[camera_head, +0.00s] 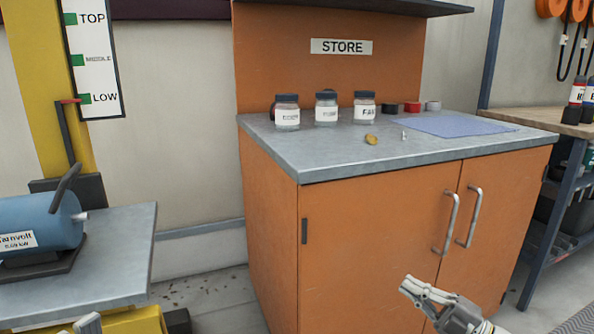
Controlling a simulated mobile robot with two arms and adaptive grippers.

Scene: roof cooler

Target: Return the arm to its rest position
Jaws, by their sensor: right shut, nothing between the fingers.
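My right gripper (410,287) is at the lower right, in front of the orange cabinet's doors and below the countertop. Its grey fingers are shut and empty, and it touches nothing that I can see. A small light-grey piece at the bottom left edge looks like the tip of my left gripper (88,323). Most of it is cut off by the frame, so its jaws cannot be judged.
The orange cabinet (350,240) has a grey worktop (330,160) with three labelled jars (327,108), a blue cloth (450,125) and small parts. Two door handles (447,222) stick out. A blue motor (35,225) sits on the left bench (115,260). Floor shows between them.

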